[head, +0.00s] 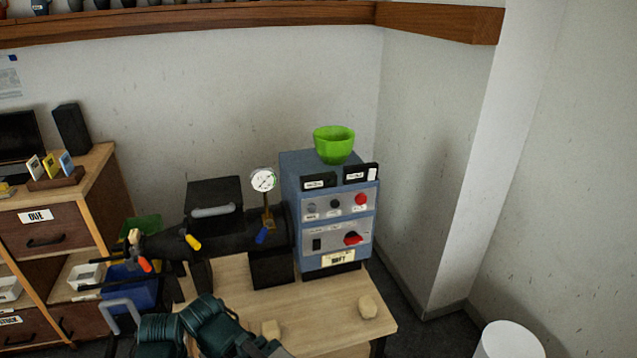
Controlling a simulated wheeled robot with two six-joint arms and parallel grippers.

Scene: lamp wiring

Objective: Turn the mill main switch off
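The blue-grey control cabinet (290,190) stands upright at the back right of the wooden table. On its lower panel are a red rotary switch (352,238) and a small black switch (317,244). The upper panel has a red button (361,199) and two darker knobs to its left. The small labels are too blurred to read, so I cannot tell for sure which control is the main switch. The red switch's handle looks slightly tilted. Teal arm links of mine show at the bottom, in front of the table. Neither gripper's fingers show.
A black machine barrel (160,245) with a pressure gauge (263,180) stands left of the cabinet. A green bowl (334,144) sits on top of the cabinet. A white bin (508,342) stands at lower right.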

